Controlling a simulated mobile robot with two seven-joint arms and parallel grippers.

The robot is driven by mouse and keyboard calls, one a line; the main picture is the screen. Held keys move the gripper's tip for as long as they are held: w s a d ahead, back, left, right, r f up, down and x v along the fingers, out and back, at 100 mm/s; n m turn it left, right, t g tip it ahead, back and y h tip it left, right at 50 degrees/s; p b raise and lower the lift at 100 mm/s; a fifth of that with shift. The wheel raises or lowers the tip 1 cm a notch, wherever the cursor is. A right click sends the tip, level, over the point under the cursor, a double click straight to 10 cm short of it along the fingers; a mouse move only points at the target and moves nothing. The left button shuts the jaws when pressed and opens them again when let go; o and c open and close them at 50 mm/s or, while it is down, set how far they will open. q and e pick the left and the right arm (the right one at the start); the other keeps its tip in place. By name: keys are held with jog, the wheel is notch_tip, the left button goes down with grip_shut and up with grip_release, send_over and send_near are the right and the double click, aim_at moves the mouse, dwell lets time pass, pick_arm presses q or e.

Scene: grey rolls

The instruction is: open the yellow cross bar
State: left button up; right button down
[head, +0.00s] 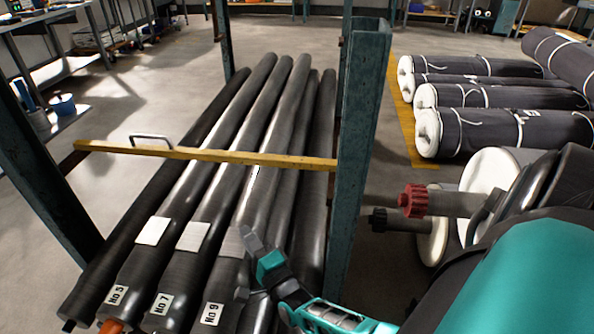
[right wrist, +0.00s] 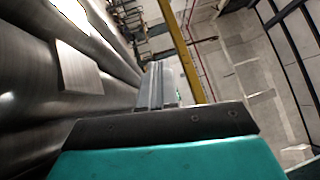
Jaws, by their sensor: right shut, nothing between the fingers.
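The yellow cross bar (head: 230,156) lies level across the front of the rack, over the dark rolls, from the left post to the right post. A grey metal handle (head: 152,138) stands up near its left end. My right gripper (head: 250,239) is below and in front of the bar, over the rolls, apart from the bar and the handle. Its fingers are shut and empty. In the right wrist view the bar (right wrist: 186,50) runs steeply beyond the fingers (right wrist: 154,87). The handle is not clear there. My left gripper is not in view.
Green steel posts stand at the left (head: 45,165) and right (head: 360,150) of the dark rolls (head: 200,190). Several wrapped rolls (head: 510,130) lie at the right. A red knob (head: 412,200) sticks out nearby. Open floor lies left of the rack.

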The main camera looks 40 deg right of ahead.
jog(key=d+f+m+g+h+b, duration=0.3)
jog(key=d+m+h+b, duration=0.8)
jog(key=m+h, duration=1.15)
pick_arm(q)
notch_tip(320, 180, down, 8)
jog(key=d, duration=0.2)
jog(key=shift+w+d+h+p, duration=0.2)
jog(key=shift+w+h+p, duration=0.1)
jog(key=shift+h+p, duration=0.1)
pick_arm(e)
jog(key=w+d+r+m+y, duration=0.3)
jog(key=w+d+r+y, duration=0.1)
jog(key=d+r, duration=0.2)
jog(key=shift+d+r, duration=0.3)
jog(key=shift+r, duration=0.2)
jog(key=shift+w+m, duration=0.1)
jog(key=shift+m, duration=0.15)
jog(key=shift+r, duration=0.1)
